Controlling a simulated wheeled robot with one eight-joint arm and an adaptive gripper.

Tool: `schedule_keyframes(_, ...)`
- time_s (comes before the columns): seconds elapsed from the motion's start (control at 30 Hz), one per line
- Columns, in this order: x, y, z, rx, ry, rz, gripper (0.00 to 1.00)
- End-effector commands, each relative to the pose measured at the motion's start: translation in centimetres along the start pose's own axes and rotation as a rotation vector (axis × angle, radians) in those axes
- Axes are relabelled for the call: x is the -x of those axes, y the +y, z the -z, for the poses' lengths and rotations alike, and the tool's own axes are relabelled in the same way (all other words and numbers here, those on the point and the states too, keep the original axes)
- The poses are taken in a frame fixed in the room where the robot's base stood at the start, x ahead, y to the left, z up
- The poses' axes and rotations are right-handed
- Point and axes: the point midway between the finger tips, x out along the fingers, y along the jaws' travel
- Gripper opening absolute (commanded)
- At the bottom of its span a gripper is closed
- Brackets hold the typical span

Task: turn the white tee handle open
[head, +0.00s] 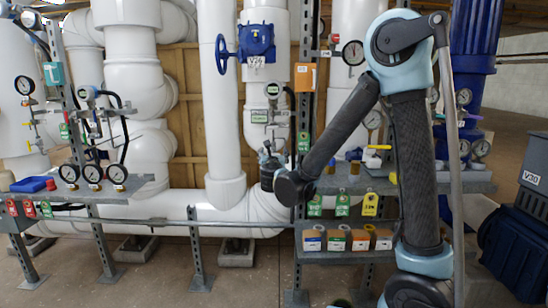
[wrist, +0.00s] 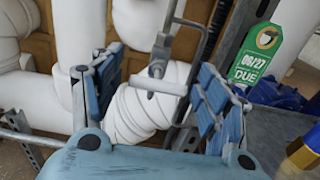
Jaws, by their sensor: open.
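The white tee handle (wrist: 162,87) shows in the wrist view as a pale crossbar on a grey metal stem, in the gap between my fingers. My gripper (wrist: 158,80) is open, with one blue-padded finger to the left of the handle and one to the right. Neither finger visibly touches it. In the head view my gripper (head: 268,158) is in front of the white pipes, left of the metal post. There I cannot make out the handle, which the gripper appears to hide.
A green tag (wrist: 258,52) hangs close right of my right finger, with blue parts (wrist: 282,96) and a brass fitting (wrist: 302,155) below it. In the head view, a shelf with gauges (head: 92,187) stands left and a shelf with tagged boxes (head: 345,258) stands right.

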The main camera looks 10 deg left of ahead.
Motion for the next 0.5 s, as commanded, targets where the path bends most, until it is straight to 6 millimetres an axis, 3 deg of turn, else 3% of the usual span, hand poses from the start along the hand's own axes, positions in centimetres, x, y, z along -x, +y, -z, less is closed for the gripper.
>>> schedule_keyframes(0.33,-0.33,0.02,0.0,0.0,0.0,-0.001,0.68)
schedule_keyframes(0.5,-0.32,0.02,0.0,0.0,0.0,-0.001,0.3)
